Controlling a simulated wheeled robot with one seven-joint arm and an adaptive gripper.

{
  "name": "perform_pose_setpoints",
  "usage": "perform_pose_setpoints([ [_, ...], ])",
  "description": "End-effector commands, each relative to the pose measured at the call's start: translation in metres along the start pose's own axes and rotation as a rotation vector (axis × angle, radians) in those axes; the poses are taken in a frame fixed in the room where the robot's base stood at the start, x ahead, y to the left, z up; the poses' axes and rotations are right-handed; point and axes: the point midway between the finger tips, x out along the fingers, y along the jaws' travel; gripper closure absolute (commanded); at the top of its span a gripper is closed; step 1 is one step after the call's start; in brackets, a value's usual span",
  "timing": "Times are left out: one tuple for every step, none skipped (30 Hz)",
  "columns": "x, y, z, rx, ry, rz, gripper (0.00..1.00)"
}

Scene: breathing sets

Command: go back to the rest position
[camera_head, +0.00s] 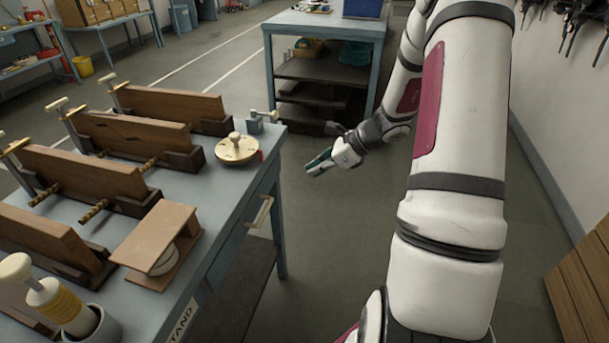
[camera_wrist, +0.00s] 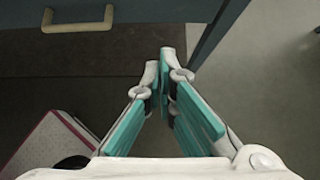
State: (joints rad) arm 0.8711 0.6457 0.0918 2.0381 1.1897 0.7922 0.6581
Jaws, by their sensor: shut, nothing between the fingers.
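My gripper (camera_head: 312,168) hangs in the open space to the right of the blue-grey workbench, below the level of its top. In the wrist view my gripper (camera_wrist: 161,82) shows its two teal-padded fingers closed together at the tips, with nothing between them. My white arm with a dark red panel comes down the right side of the head view. No task object is held.
The handle (camera_wrist: 78,20) shows in the wrist view. A shelved blue table (camera_head: 330,22) stands behind. A slatted wooden object (camera_head: 582,290) is at right.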

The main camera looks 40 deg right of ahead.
Motion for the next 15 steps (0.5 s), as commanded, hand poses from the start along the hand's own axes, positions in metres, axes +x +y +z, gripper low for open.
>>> perform_pose_setpoints([
  [-0.004, 0.0, 0.0, 0.0, 0.0, -0.001, 1.0],
  [-0.006, 0.0, 0.0, 0.001, 0.0, -0.001, 1.0],
  [-0.008, 0.0, 0.0, 0.001, 0.0, -0.001, 1.0],
  [-0.009, 0.0, 0.0, 0.002, 0.0, -0.001, 1.0],
  [-0.009, 0.0, 0.0, 0.002, 0.0, -0.001, 1.0],
  [-0.01, 0.0, -0.001, 0.002, 0.0, 0.0, 1.0],
  [-0.01, 0.0, -0.001, 0.002, 0.001, 0.0, 1.0],
  [-0.01, 0.0, -0.001, 0.002, 0.0, 0.0, 1.0],
  [-0.01, 0.0, -0.001, 0.002, 0.001, 0.0, 1.0],
  [-0.01, 0.0, 0.0, 0.0, 0.001, 0.0, 1.0],
  [-0.011, 0.001, 0.001, -0.006, 0.002, 0.002, 1.0],
  [-0.011, 0.003, 0.005, -0.022, 0.004, 0.006, 1.0],
  [-0.013, 0.006, 0.009, -0.042, 0.007, 0.01, 1.0],
  [-0.015, 0.009, 0.015, -0.069, 0.011, 0.017, 1.0],
  [-0.018, 0.017, 0.025, -0.117, 0.019, 0.029, 1.0],
])
